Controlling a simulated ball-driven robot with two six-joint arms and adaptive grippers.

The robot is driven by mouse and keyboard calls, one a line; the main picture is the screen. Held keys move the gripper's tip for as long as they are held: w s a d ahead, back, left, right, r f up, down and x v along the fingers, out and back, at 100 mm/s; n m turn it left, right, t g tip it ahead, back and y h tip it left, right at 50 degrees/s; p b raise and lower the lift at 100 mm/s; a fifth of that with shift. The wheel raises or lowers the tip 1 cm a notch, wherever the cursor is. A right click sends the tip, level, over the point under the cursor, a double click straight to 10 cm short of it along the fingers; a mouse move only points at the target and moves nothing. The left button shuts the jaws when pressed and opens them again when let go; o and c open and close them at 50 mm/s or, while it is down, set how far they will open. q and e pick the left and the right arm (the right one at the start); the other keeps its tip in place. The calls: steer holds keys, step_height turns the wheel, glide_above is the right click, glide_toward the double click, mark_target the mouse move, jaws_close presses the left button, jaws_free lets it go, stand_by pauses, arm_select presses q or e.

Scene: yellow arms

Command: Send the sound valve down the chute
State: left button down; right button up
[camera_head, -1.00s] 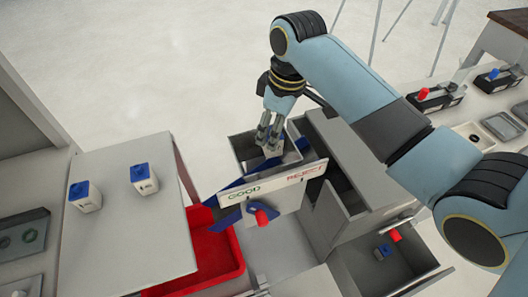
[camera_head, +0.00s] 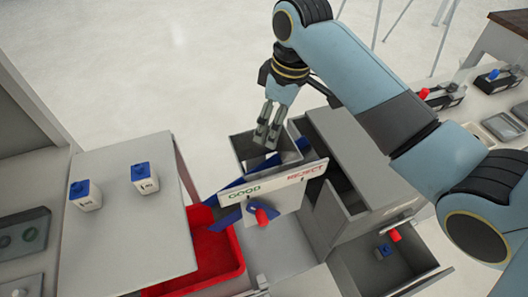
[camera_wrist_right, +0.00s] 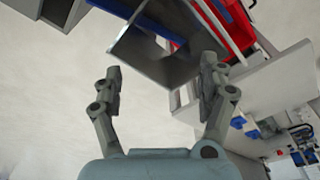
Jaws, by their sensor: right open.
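My right gripper (camera_head: 267,132) is open just above the grey open-topped box (camera_head: 248,162) at the chute's upper end. In the wrist view its fingers (camera_wrist_right: 160,88) are apart with nothing between them. The box also shows in the wrist view (camera_wrist_right: 150,58); I see no valve in it, but its floor is partly hidden. The blue chute (camera_head: 232,190) passes behind a sign (camera_head: 272,189) reading GOOD and REJECT. Two white valves with blue tops, one on the left (camera_head: 87,196) and one on the right (camera_head: 145,178), stand on the pale table. My left gripper is not in view.
A red tray (camera_head: 220,262) lies below the chute. A lever with a red knob (camera_head: 262,217) is under the sign. A grey open bin (camera_head: 370,275) at lower right holds a small blue-topped piece (camera_head: 384,250). Devices (camera_head: 438,97) line the right bench.

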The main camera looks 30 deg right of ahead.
step_height(320, 180, up, 9)
steer(key=s, duration=0.1)
steer(key=shift+s+d+r, duration=0.15)
steer(key=shift+d, duration=0.2)
